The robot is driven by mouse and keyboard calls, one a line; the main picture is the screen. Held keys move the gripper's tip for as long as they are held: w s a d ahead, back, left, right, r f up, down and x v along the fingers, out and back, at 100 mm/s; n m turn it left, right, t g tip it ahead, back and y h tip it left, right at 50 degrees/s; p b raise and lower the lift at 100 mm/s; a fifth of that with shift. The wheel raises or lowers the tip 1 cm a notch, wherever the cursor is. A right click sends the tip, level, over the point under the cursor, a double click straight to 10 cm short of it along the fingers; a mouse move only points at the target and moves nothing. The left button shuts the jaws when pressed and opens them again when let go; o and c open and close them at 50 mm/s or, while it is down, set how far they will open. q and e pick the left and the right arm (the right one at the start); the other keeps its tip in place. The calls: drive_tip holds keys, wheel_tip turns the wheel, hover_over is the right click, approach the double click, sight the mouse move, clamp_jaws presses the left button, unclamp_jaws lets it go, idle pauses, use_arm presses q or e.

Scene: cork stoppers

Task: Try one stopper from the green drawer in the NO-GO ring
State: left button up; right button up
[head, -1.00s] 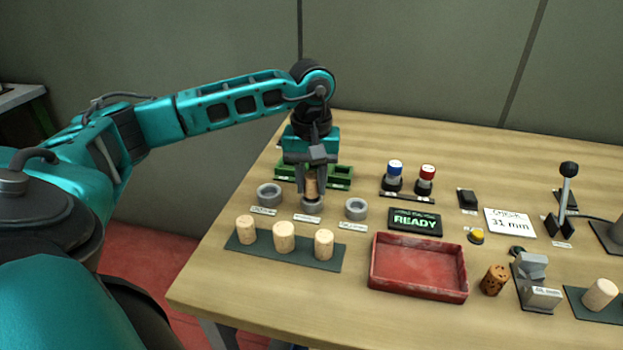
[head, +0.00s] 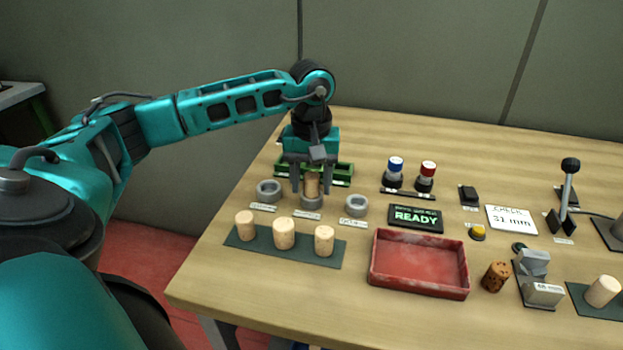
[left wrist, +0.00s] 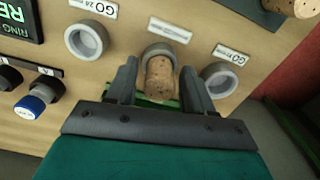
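A cork stopper (head: 312,186) stands about upright at the middle grey ring (head: 311,202), with most of its length above the rim. How deep it sits is unclear. It also shows in the left wrist view (left wrist: 159,78) against the middle ring (left wrist: 160,50), whose label is too blurred to read. My left gripper (head: 312,188) is around the stopper, its fingers open with a gap on each side; in the left wrist view (left wrist: 160,85) it points at the ring. The green drawer (head: 343,170) is behind, partly hidden by my gripper. My right gripper is not in view.
Rings stand on either side, left (head: 269,190) and right (head: 356,205). In front are several pale stoppers on a dark mat (head: 330,252) and a red tray (head: 420,283). A READY display (head: 415,218) and blue and red buttons (head: 395,170) stand right.

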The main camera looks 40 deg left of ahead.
use_arm(q)
drive_tip(key=shift+o, duration=0.6)
wheel_tip(320, 180, up, 13)
drive_tip(key=p, duration=0.1)
drive_tip(key=shift+f, duration=0.1)
idle(1.0)
